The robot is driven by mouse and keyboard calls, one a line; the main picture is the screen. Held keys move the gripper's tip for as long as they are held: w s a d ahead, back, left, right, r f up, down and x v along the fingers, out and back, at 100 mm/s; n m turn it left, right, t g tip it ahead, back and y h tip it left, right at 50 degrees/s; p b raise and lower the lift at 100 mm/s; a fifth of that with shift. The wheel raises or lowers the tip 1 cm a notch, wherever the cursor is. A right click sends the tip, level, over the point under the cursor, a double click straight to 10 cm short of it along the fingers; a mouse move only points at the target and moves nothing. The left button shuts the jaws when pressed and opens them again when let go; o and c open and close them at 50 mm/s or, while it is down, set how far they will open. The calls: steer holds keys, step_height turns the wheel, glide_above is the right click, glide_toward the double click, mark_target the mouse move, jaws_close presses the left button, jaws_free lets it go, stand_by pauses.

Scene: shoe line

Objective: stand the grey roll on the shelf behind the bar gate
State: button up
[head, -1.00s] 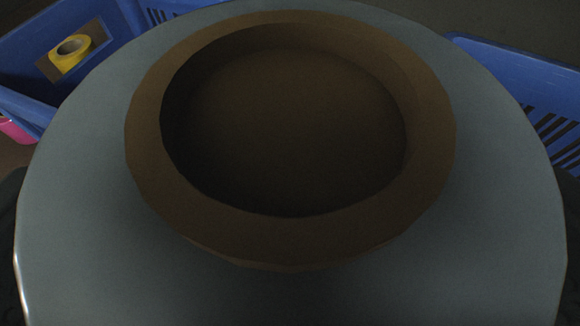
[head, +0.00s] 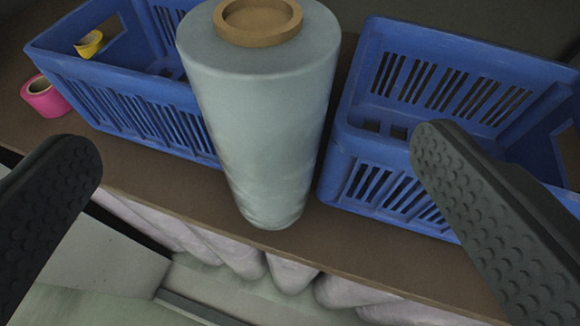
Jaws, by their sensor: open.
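The grey roll (head: 262,120), with a brown core ring (head: 258,20) at its top, stands upright on a brown shelf (head: 345,240) between two blue crates. My gripper (head: 245,185) is open, with one dark studded finger at the left edge and one at the right. The roll stands between the fingers in the picture, with clear gaps on both sides and no contact. The bar gate cannot be made out in this view.
A blue crate (head: 130,105) at the left holds a yellow tape roll (head: 88,43). Another blue crate (head: 400,185) stands close at the roll's right. A pink tape roll (head: 45,97) lies at far left. Pale wrapped bundles (head: 235,253) show below the shelf's front edge.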

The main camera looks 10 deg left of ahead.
steer(key=shift+s+d, duration=0.1)
steer(key=shift+s, duration=0.05)
steer(key=s+d+f+m+t+h, duration=0.2)
steer(key=s+d+f, duration=0.6)
steer(key=s+f, duration=0.4)
steer(key=s+d+f+m+t+h, duration=0.2)
steer(key=s+d+f, duration=0.6)
steer(key=s+f, duration=0.4)
step_height(320, 180, down, 4)
steer(key=shift+s+d+r+h, duration=0.2)
steer(key=shift+d+h, duration=0.15)
steer(key=shift+h, duration=0.15)
steer(key=shift+w, duration=0.1)
steer(key=shift+c, duration=0.2)
